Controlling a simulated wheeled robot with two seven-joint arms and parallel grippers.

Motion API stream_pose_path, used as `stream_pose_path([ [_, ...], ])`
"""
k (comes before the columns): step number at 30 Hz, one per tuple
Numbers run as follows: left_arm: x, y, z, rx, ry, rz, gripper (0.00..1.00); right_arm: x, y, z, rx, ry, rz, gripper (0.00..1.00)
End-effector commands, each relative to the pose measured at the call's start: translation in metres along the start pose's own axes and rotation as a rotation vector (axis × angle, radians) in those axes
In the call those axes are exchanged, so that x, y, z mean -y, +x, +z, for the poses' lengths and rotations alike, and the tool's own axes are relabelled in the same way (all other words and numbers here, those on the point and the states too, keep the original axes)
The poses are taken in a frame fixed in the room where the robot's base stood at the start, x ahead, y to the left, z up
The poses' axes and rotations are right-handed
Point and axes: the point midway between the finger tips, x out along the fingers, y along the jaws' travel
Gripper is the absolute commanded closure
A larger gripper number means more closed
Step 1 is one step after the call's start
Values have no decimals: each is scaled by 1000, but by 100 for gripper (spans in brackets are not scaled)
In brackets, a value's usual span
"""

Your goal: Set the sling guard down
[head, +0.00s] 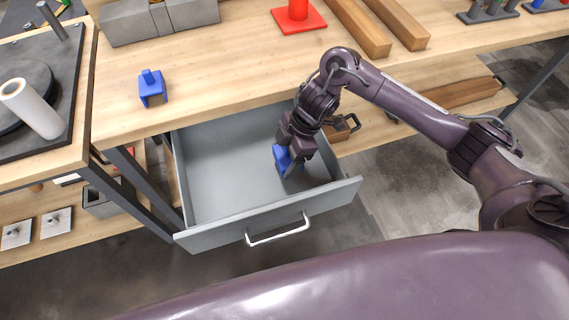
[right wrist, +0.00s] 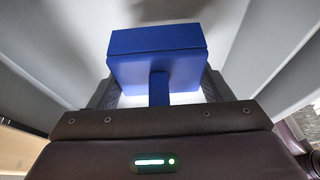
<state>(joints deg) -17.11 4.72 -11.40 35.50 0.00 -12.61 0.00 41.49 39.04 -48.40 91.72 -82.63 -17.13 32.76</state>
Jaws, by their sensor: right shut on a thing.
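A blue sling guard (head: 282,158) is inside the open grey drawer (head: 215,170), toward its right side. My right gripper (head: 294,160) reaches down into the drawer and is shut on this guard. I cannot tell whether the guard touches the drawer floor. A second blue guard (head: 152,89) stands on the wooden bench top near its front left edge. My left gripper is not in view.
The drawer's front panel with a white handle (head: 278,231) faces me. The drawer floor is bare to the left of my gripper.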

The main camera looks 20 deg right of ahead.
Motion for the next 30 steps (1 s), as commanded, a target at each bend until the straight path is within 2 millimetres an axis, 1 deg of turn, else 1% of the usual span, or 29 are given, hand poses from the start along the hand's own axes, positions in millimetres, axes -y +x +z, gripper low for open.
stream_pose_path([
  [1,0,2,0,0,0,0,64,1,7,2,-1,2,-3,51],
  [7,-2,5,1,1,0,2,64,1,33,14,0,3,-3,51],
  [20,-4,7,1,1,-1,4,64,0,40,16,0,1,-1,51],
  [21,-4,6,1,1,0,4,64,0,40,16,0,1,-1,24],
  [25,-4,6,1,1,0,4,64,0,39,16,0,1,-1,7],
  [30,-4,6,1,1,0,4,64,0,39,16,0,0,-1,6],
])
